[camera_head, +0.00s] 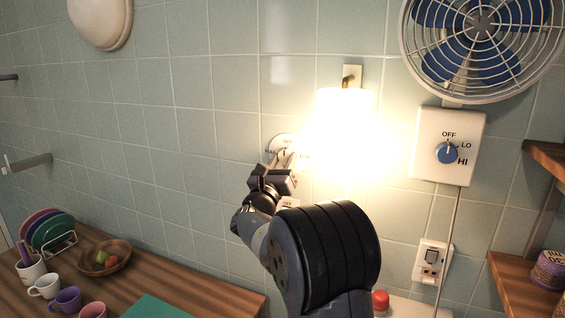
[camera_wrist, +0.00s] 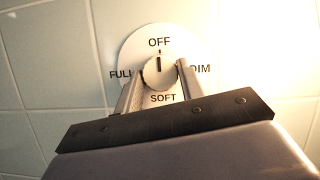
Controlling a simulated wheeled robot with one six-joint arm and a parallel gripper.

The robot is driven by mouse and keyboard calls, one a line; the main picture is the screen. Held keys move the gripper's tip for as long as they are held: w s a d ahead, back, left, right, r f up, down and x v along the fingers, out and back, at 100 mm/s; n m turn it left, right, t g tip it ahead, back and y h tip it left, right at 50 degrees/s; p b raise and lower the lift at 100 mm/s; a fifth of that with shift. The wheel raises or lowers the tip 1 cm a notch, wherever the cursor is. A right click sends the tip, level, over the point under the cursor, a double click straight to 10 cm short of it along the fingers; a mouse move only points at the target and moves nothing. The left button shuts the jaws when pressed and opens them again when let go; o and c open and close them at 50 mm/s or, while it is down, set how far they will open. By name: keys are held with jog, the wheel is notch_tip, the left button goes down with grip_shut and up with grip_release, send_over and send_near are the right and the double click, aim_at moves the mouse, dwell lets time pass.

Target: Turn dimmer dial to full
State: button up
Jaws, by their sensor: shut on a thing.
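The dimmer dial is a round light knob (camera_wrist: 158,73) on a white round plate (camera_wrist: 135,48) on the tiled wall. The plate reads OFF at top, DIM at right, SOFT at bottom and FULL at left. The dark pointer mark on the knob points up at OFF. My gripper (camera_wrist: 160,80) has one finger on each side of the knob and is shut on it. In the head view the plate (camera_head: 281,138) shows just left of the lamp, partly hidden behind my gripper (camera_head: 284,163). The wall lamp (camera_head: 342,125) glows brightly.
Right of the lamp is a fan switch box (camera_head: 428,165) with a blue knob (camera_head: 447,153), below a caged fan (camera_head: 480,30). An outlet (camera_head: 432,262) is lower. A wooden counter (camera_head: 190,275) at lower left holds mugs, plates and a fruit bowl (camera_head: 104,262).

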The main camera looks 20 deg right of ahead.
jog(key=shift+c, duration=1)
jog(key=shift+f+m+b, duration=0.1)
jog(key=shift+m+b, duration=0.2)
jog(key=shift+b, duration=0.1)
